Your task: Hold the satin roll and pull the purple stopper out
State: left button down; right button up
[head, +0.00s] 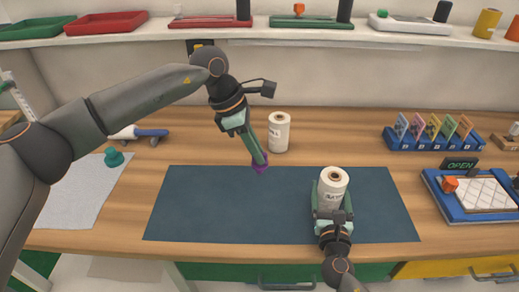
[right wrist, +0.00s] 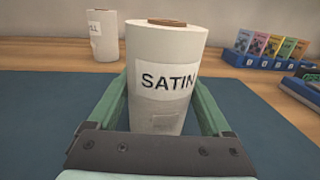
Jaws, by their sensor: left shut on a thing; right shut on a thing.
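The satin roll (head: 332,188) is white with a "SATIN" label and stands upright on the dark blue mat (head: 200,205). My right gripper (head: 331,205) is shut around it from the front, one finger on each side; the roll also shows in the right wrist view (right wrist: 165,75). A brown core shows at its top, with no purple there. The purple stopper (head: 260,168) is between the fingertips of my left gripper (head: 259,160), which points down near the mat's back edge, left of the roll and apart from it. The fingers partly hide the stopper.
Another white roll (head: 279,132) stands behind the mat, close to my left gripper. A teal knob-like piece (head: 114,157) is on the grey sheet at left. A blue card rack (head: 430,138) and a blue tray (head: 440,200) are at right. The mat's left part is clear.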

jog(key=o, duration=1.5)
jog(key=shift+o, duration=0.2)
jog(key=shift+s, duration=0.15)
jog(key=s, duration=1.1)
jog(key=shift+s+a, duration=0.35)
jog(key=shift+a, duration=0.05)
jog(key=shift+s, duration=0.1)
